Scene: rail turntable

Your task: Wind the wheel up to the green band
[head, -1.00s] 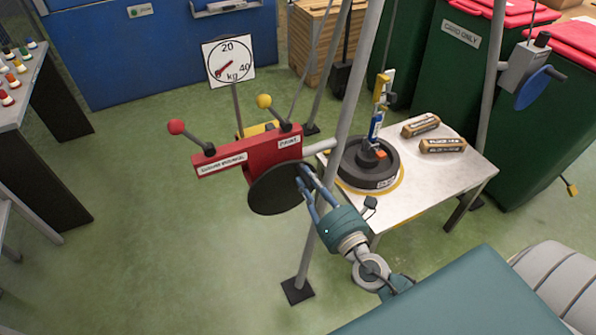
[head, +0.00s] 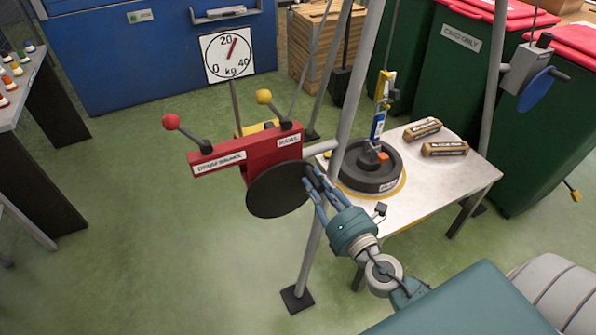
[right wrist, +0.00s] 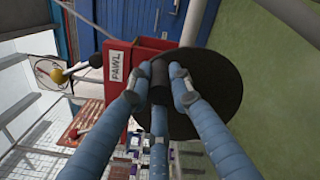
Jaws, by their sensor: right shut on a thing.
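A red winch (head: 245,152) with a black crank disc (head: 277,190) stands on a grey frame leg. My right gripper (head: 312,182) is shut on the dark crank handle (right wrist: 160,74) at the disc's rim; the wrist view shows its blue fingers around it. A black wheel (head: 360,180) is on the white table (head: 415,205), within a yellow ring, with a yellow and blue hanging link (head: 379,120) above its hub. I cannot tell whether it is clear of the table. The kg dial (head: 228,57) has its red needle just right of 20. I make out no green band. My left gripper is not in view.
Red-knob (head: 171,122) and yellow-knob (head: 264,97) levers stick up from the winch. Two brown bars (head: 444,148) lie on the table's right. Grey legs (head: 345,110) rise around it. Green bins (head: 450,75) stand behind.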

